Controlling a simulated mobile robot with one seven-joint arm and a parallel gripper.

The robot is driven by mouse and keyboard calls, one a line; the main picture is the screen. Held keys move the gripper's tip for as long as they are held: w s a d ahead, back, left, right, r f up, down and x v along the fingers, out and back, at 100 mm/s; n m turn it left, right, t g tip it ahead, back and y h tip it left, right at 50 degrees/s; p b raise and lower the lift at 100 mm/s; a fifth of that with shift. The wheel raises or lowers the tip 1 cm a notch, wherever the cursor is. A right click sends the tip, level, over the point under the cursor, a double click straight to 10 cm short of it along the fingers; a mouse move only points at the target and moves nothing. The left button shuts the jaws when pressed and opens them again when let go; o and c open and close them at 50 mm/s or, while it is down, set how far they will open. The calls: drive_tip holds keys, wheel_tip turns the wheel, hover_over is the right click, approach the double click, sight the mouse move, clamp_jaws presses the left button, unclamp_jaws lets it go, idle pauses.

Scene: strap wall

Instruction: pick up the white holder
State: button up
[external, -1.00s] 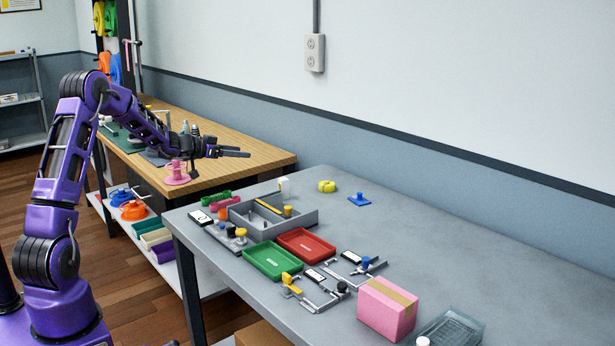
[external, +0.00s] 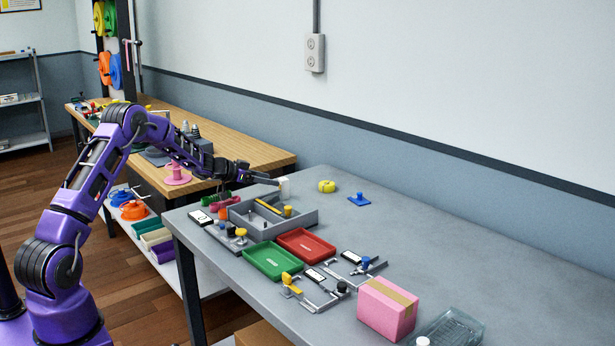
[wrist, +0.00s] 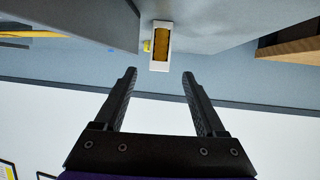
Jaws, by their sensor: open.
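The white holder (external: 284,187) stands upright on the grey table, just behind the grey divided tray. In the wrist view the white holder (wrist: 161,46) shows an orange-brown inside face and lies ahead of the gap between my fingers. My gripper (external: 278,182) is open and empty. It reaches in from the left, and its tips are close to the holder in the external view. In the wrist view my gripper (wrist: 160,75) has its fingers wide apart, with the holder beyond the tips, so it is not between them. I cannot tell the exact distance.
The grey tray (external: 311,217) is right in front of the holder. A yellow ring (external: 327,186) and a blue knob piece (external: 360,199) stand to its right. Green (external: 271,262) and red (external: 306,245) trays lie nearer. The table's right rear is clear.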

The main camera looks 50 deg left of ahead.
sight(280, 180)
drive_tip(key=x, duration=0.5)
drive_tip(key=shift+w+d+r+b, duration=0.1)
drive_tip(key=shift+w+r+b, duration=0.1)
drive_tip(key=shift+b, duration=0.1)
clamp_jaws()
